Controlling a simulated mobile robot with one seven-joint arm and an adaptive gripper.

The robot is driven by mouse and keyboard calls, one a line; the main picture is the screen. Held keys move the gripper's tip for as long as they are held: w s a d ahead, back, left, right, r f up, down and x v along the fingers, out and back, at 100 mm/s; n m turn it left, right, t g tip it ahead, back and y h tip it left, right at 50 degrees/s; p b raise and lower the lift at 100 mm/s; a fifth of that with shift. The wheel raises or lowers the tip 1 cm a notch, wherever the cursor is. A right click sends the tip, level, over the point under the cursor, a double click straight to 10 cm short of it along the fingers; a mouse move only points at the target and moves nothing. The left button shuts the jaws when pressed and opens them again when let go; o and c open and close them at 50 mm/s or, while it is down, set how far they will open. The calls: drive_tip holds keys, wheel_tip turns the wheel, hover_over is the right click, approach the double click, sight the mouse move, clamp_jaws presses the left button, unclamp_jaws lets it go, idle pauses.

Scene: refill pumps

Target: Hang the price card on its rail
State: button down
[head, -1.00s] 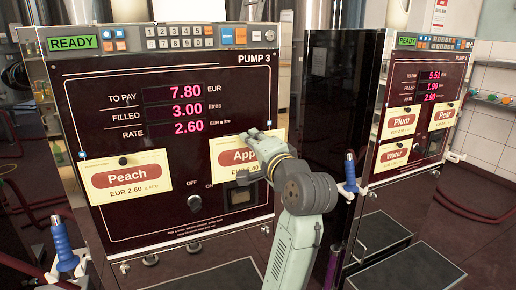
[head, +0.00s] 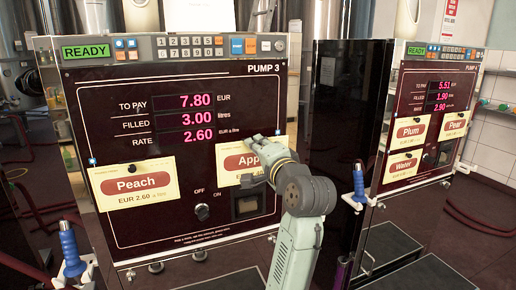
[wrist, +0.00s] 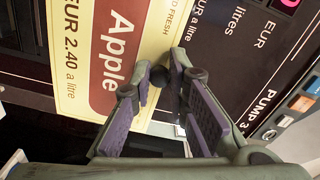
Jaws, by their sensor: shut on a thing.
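The Apple price card (head: 228,176) is pale yellow with a dark red label, and lies at the front of the PUMP 3 panel, right of centre. My gripper (head: 258,139) is at its upper part and hides its right side. In the wrist view, the Apple card (wrist: 72,98) appears turned on its side. There, my gripper's fingertips (wrist: 158,78) close on a dark knob at the card's edge. The Peach card (head: 132,198) sits at the panel's left. I cannot make out the rail behind the Apple card, nor whether the card touches it.
PUMP 3's panel (head: 150,225) has a switch (head: 202,212) below and left of my gripper. A dark column (head: 335,120) and a blue-handled nozzle (head: 359,182) stand to the right. PUMP 4 (head: 400,185), with several cards, is farther right. Another blue nozzle (head: 70,248) is at lower left.

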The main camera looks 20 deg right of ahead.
drive_tip(key=shift+w+p, duration=0.5)
drive_tip(key=shift+w, duration=0.85)
idle(0.4)
drive_tip(key=shift+f, duration=0.8)
idle(0.4)
drive_tip(key=c, duration=1.5)
unclamp_jaws()
drive_tip(key=shift+s, duration=0.15)
drive_tip(key=s, duration=1.2)
drive_tip(key=shift+d, duration=0.15)
